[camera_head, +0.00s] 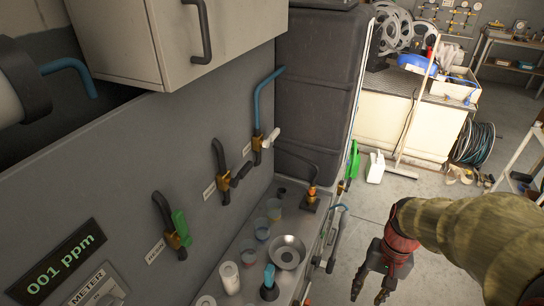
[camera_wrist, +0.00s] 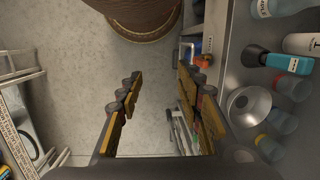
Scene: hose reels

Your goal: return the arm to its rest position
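My gripper (camera_head: 371,282) is at the lower right of the head view, at the end of my arm in its olive-green sleeve. It hangs over the floor, to the right of the metal counter (camera_head: 235,262) and apart from it. In the wrist view my gripper (camera_wrist: 157,88) shows two fingers spread wide with bare floor between them. It is open and holds nothing. The counter's edge lies close to the right finger in that view.
Taps and a meter (camera_head: 62,262) line the wall panel at left. A hose coil (camera_head: 474,143) lies at the back right.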

